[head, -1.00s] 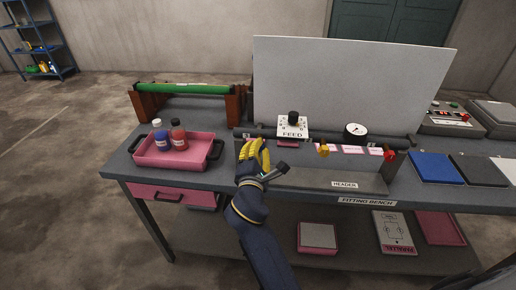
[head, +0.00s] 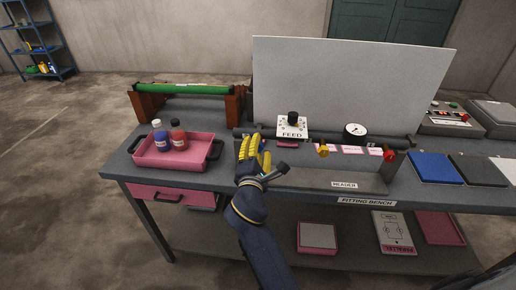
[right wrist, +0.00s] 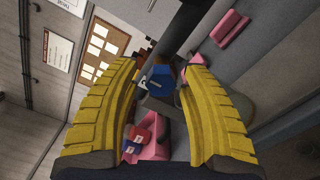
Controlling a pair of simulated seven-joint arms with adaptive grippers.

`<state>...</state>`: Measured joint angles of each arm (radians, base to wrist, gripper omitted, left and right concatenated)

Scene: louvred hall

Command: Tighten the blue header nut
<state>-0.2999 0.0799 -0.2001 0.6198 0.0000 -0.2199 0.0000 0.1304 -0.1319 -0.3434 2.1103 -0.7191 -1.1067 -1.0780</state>
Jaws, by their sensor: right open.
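The blue header nut (right wrist: 162,78) shows in the right wrist view, between the yellow fingers of my right gripper (right wrist: 163,68). A gap shows on both sides of it. In the head view my right gripper (head: 253,148) is open at the left end of the header (head: 345,184), and it hides the nut there. Yellow (head: 322,151) and red (head: 389,155) nuts sit further right along the header. My left gripper is not in view.
A pink tray (head: 142,162) with a blue and a red bottle stands left of my right gripper. The FEED dial box (head: 292,131), a gauge (head: 355,130) and a tall grey panel (head: 340,85) stand behind the header.

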